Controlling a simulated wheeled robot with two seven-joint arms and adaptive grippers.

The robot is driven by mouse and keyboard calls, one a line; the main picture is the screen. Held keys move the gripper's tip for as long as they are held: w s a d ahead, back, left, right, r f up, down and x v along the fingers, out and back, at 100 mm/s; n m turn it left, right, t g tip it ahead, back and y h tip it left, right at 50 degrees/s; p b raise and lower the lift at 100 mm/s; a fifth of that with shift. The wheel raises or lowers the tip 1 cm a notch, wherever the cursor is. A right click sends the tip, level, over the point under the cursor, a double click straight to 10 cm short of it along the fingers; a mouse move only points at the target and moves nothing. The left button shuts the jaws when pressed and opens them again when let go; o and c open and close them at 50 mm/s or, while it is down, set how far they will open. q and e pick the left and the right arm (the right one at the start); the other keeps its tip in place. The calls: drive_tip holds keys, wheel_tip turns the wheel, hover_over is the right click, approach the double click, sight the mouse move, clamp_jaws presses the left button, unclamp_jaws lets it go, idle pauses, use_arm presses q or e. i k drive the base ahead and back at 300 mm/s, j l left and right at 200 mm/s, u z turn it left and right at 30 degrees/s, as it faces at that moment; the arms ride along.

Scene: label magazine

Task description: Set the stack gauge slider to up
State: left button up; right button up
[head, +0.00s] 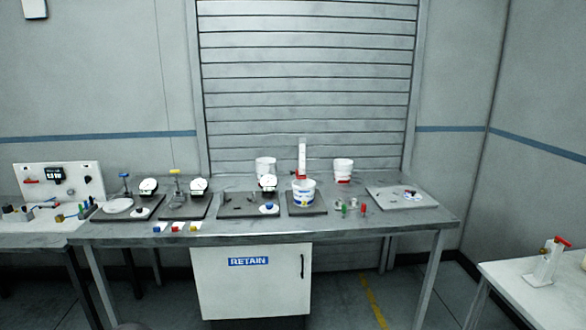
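A narrow upright white piece (302,148) with a red part (302,173) low on it stands at the back middle of the long grey table. It looks like a gauge with a slider, but it is too small to read any label or marks. Its foot is partly hidden by the things in front. A white stand (547,262) with a red handle (561,241) is on the right-hand table; I cannot tell whether this is the stack gauge. Neither of my grippers shows in the head view.
The long table (345,228) holds dark plates with small devices, white tubs (343,170), a blue-marked tub (303,192) and a pale board (402,198). A cabinet marked RETAIN (250,282) is below. A white panel (60,182) stands left. Floor at right front is clear.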

sight(303, 177)
drive_tip(key=i+j, duration=0.15)
drive_tip(key=j, duration=0.15)
drive_tip(key=i+j+z, duration=0.1)
drive_tip(key=i+j, duration=0.25)
drive_tip(key=j, duration=0.25)
drive_tip(key=i+j+z, duration=0.1)
drive_tip(key=j, duration=0.2)
drive_tip(key=i+j+z, duration=0.1)
drive_tip(key=i+z, duration=0.15)
drive_tip(key=i, duration=0.25)
